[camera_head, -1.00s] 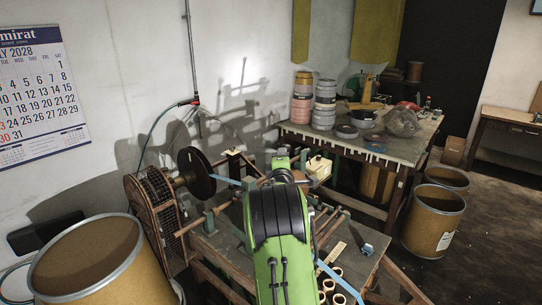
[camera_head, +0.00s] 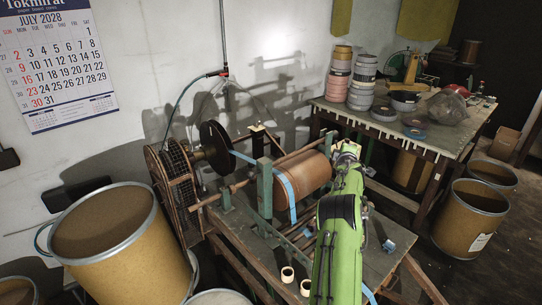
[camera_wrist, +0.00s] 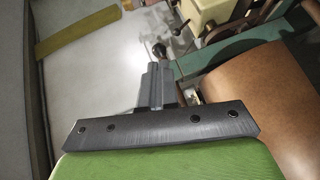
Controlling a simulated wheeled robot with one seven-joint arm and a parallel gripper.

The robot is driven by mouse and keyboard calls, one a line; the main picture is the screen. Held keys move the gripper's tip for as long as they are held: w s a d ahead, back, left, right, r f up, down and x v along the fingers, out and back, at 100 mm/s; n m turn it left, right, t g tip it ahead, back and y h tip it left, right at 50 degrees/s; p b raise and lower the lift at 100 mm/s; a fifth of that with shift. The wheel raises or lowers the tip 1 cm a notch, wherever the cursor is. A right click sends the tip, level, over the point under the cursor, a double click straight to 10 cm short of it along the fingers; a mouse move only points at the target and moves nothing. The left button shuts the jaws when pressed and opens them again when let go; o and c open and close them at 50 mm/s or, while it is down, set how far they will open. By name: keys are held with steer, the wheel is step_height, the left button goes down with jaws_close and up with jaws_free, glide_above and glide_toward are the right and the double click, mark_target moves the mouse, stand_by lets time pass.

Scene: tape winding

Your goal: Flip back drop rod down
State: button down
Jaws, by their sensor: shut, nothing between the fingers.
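The winding machine carries a large brown roll (camera_head: 303,181) with blue tape (camera_head: 288,196) over its left end. A brown rod (camera_head: 293,152) runs along the far side of the roll and seems to be the back drop rod; I cannot tell its exact tilt. Another brown rod (camera_head: 216,194) sticks out to the left in front. My gripper (camera_head: 347,148) is at the right end of the roll, at the end of my green arm, largely hidden there. In the wrist view my gripper (camera_wrist: 157,52) is shut and empty, left of the brown roll (camera_wrist: 268,92).
A black disc (camera_head: 215,146) and a caged wheel (camera_head: 174,182) stand left of the roll. A cardboard drum (camera_head: 108,238) is at front left. The back table (camera_head: 430,140) holds stacked tape rolls (camera_head: 362,82). Several small cores (camera_head: 288,275) lie on the bench.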

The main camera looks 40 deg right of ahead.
steer(key=shift+w+d+f+b, duration=0.1)
steer(key=shift+d+f+b, duration=0.1)
steer(key=shift+d+f, duration=0.45)
steer(key=shift+w+d+f+b, duration=0.1)
steer(key=shift+d+f+b, duration=0.1)
steer(key=shift+d+f, duration=0.45)
steer(key=shift+a+f, duration=0.15)
steer(key=shift+a, duration=0.05)
steer(key=s+a+r+b, duration=0.3)
steer(key=s+r, duration=0.3)
steer(key=r, duration=0.5)
steer(key=shift+a, duration=0.65)
